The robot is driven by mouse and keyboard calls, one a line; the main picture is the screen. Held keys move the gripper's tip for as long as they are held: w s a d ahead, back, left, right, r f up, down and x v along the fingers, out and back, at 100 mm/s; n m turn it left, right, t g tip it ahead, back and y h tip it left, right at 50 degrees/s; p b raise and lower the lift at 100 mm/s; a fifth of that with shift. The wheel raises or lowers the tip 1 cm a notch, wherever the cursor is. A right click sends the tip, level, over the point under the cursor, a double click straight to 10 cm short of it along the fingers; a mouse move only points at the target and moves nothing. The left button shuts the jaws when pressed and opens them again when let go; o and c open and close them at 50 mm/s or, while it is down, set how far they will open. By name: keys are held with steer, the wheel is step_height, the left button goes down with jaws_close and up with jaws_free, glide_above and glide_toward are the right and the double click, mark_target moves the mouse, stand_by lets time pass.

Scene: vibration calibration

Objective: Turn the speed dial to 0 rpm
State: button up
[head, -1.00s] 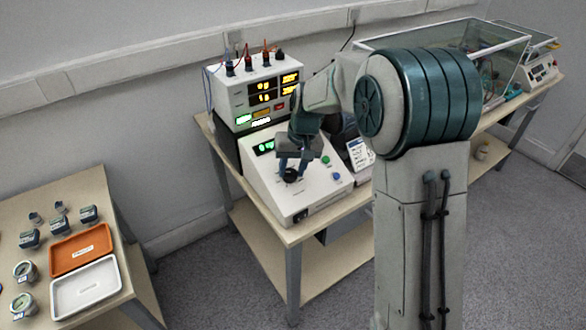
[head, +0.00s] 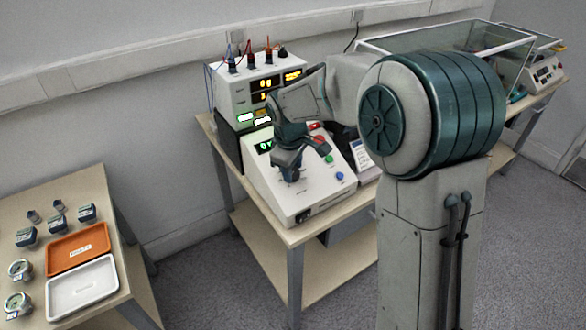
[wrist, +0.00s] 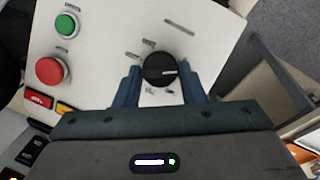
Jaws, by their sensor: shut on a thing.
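The speed dial is a black round knob (wrist: 160,70) with a pale pointer line, on the sloped white panel of the control box (head: 290,208). In the wrist view its pointer line points to the right. My gripper (wrist: 160,88) has its two blue fingers on either side of the knob and is shut on it. In the head view my gripper (head: 289,174) is over the panel and hides the dial. The box's green display (head: 264,146) is lit, partly covered by my arm, and its digits cannot be read fully.
A green button (wrist: 66,25) and a red button (wrist: 52,70) sit beside the dial. A white instrument (head: 232,92) with lit displays and cables stands behind the box. A side table holds an orange tray (head: 50,262), a white tray (head: 52,302) and several small devices.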

steer(key=shift+a+n+t+b, duration=0.1)
steer(key=shift+n+t+b, duration=0.3)
steer(key=shift+n, duration=1.1)
steer(key=o, duration=1)
steer(key=shift+s, duration=0.1)
steer(key=v, duration=0.9)
steer(key=p+v, duration=0.1)
steer(key=v, duration=0.4)
steer(key=shift+a+f, duration=0.1)
steer(key=shift+a, duration=0.2)
